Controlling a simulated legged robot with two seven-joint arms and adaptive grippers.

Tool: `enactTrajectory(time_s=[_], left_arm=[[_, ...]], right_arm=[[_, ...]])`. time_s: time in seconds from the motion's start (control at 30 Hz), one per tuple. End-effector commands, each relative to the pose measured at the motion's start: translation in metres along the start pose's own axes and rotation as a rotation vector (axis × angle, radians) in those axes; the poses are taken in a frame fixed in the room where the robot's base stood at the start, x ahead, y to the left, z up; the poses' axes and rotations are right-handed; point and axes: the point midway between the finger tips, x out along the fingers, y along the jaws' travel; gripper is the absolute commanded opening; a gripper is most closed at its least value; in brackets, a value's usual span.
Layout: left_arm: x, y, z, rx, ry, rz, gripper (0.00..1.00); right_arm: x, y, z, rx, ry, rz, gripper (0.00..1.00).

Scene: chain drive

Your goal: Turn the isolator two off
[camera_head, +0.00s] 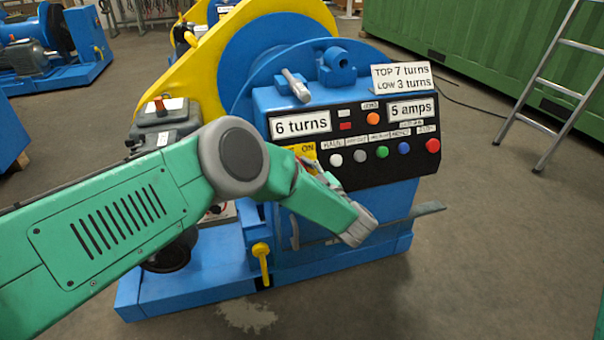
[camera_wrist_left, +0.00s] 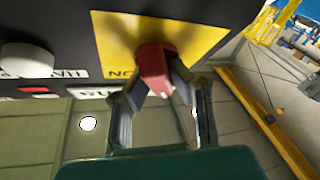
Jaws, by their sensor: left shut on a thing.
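The red isolator handle (camera_wrist_left: 154,68) stands out from a yellow plate (camera_wrist_left: 195,37) on the black panel in the left wrist view. The fingers of my left gripper (camera_wrist_left: 162,84) are around the handle from both sides, shut on it. In the head view, the yellow plate (camera_head: 308,150) shows the word ON at the lower left of the panel. My left gripper (camera_head: 318,170) is at that plate, and my own arm hides much of it. Which isolator number this is, I cannot read. My right gripper is not in view.
The black panel (camera_head: 345,172) carries several round buttons, including a red one (camera_head: 433,146), right of the gripper. A blue winch machine (camera_head: 330,235) with a yellow lever (camera_head: 262,262) stands below. A ladder (camera_head: 545,80) is at the right; the floor there is clear.

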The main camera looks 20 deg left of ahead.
Motion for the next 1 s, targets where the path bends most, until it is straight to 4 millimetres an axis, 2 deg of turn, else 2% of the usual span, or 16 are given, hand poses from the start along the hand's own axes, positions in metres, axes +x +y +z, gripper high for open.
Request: enactTrajectory(time_s=[0.03, 0.43, 1.0], left_arm=[[-0.004, -0.003, 0.006, -0.028, -0.01, -0.024, 0.0], [-0.004, -0.002, 0.005, -0.214, -0.011, -0.157, 0.0], [-0.005, -0.003, 0.005, -0.26, -0.012, -0.19, 0.0]], right_arm=[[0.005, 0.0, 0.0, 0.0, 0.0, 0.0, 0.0], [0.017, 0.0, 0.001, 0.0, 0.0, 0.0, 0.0], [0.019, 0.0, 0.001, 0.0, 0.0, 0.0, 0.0]])
